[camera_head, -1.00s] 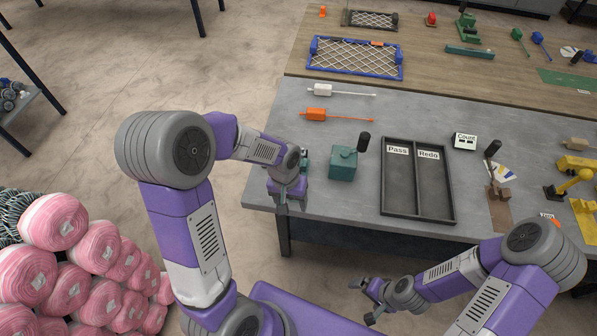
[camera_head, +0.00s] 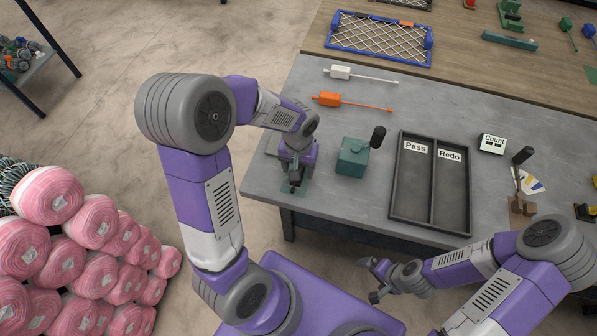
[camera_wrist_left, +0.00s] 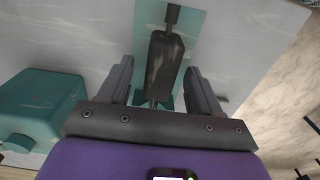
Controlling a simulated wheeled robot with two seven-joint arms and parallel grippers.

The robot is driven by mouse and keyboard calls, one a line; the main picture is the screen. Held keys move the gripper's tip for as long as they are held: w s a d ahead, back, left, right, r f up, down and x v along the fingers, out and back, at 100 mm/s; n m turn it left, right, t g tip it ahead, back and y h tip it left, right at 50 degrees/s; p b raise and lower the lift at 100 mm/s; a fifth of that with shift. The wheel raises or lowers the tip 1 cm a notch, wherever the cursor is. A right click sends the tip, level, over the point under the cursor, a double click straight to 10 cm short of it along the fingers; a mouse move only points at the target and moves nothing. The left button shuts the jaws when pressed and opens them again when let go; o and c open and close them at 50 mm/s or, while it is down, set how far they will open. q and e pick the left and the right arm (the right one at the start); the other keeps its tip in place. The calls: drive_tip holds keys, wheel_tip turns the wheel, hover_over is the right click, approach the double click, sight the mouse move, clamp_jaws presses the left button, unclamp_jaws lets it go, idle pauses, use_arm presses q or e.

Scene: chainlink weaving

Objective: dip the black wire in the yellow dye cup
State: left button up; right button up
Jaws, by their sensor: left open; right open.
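I see no yellow dye cup and no black wire that I can make out. My left gripper (camera_head: 294,184) is at the grey table's near left corner, over a teal plate (camera_head: 302,188). In the left wrist view its open fingers (camera_wrist_left: 160,78) stand on either side of a dark grey handle (camera_wrist_left: 165,65) on that plate; they look apart from it. My right gripper (camera_head: 376,280) is open and empty, off the table's front edge. An orange-handled rod (camera_head: 328,99) and a white-handled rod (camera_head: 340,72) lie at the back of the grey table.
A teal block with a black handle (camera_head: 352,158) stands right of my left gripper. The Pass and Redo tray (camera_head: 432,190) fills the middle front. A Count box (camera_head: 492,144) and a brown stand (camera_head: 522,206) are further right. Pink yarn balls (camera_head: 75,255) are piled at left.

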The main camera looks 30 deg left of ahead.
use_arm(q)
drive_tip(key=shift+f, duration=0.1)
drive_tip(key=c, duration=1.1)
wheel_tip(320, 180, up, 10)
drive_tip(key=p, duration=0.2)
drive_tip(key=shift+p, duration=0.35)
